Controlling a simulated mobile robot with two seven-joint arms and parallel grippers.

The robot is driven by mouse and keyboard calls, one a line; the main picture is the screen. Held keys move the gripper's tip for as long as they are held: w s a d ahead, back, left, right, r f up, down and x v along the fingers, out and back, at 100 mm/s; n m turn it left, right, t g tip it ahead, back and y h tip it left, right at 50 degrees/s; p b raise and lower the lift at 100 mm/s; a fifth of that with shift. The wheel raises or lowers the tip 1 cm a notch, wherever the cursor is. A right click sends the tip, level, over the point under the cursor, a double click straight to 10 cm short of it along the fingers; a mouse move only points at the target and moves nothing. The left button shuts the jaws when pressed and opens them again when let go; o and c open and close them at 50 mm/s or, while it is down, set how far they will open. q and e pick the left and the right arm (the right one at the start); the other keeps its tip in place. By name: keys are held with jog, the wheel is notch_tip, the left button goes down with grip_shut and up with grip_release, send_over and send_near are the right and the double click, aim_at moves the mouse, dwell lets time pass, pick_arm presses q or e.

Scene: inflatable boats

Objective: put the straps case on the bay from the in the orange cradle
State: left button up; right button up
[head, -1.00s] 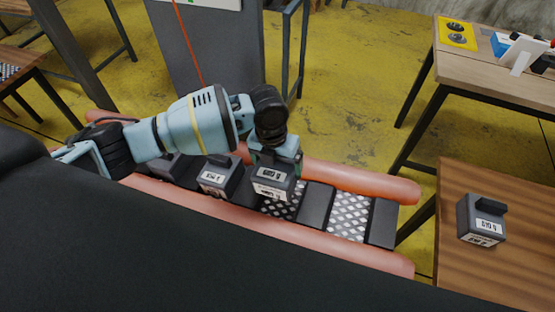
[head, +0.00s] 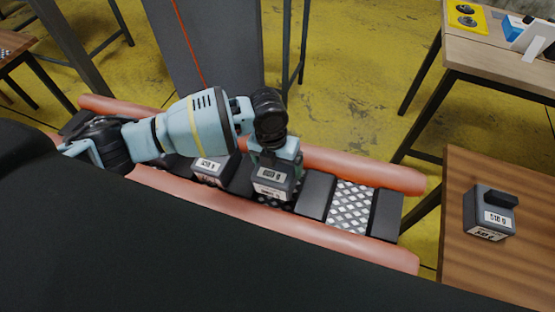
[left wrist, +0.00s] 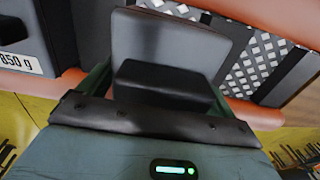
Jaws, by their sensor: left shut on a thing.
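My left gripper (head: 275,155) is shut on a dark grey case (head: 275,184) with a white label and holds it upright over a bay of the orange cradle (head: 340,246). The label is too small to read surely. In the left wrist view the held case (left wrist: 170,45) shows its top and black handle between the fingers. I cannot tell whether its base touches the bay floor. Another grey case (head: 210,170) stands in the bay to its left. An empty bay (head: 350,206) with a diamond-pattern floor is to the right. My right gripper is not in view.
A wooden table (head: 470,262) at the right bears another grey case (head: 490,212), its label reading about 510 g. A further table (head: 525,75) stands at the back right. Black dividers (head: 316,195) separate the cradle's bays.

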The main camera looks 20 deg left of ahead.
aim_at(279, 174)
pick_arm(q)
jog(key=shift+d+f, duration=0.15)
jog(key=shift+f, duration=0.6)
jog(key=shift+d+f+b, duration=0.1)
jog(key=shift+f+b, duration=0.7)
jog(key=shift+f, duration=0.55)
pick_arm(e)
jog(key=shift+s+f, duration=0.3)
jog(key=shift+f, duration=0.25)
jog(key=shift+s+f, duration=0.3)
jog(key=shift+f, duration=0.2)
